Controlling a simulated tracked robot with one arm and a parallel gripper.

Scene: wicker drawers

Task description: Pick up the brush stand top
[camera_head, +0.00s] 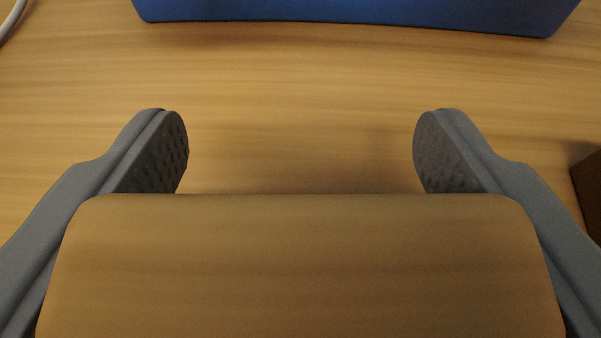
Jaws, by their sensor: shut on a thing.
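A wooden block with rounded corners, which looks like the brush stand top (300,265), fills the lower middle of the head camera view. My gripper (301,150) has its two grey fingers on either side of it, wide apart. The fingers press against the block's left and right sides, and their textured tips reach past its far edge. The near part of the block is cut off by the bottom of the picture. Its underside is hidden, so I cannot tell whether it touches the surface below.
A light wooden surface (300,100) lies beyond and between the fingertips, and it is clear there. A blue object (350,12) crosses the top edge. A dark brown object (588,190) stands at the right edge. A white cable (12,18) shows at the top left.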

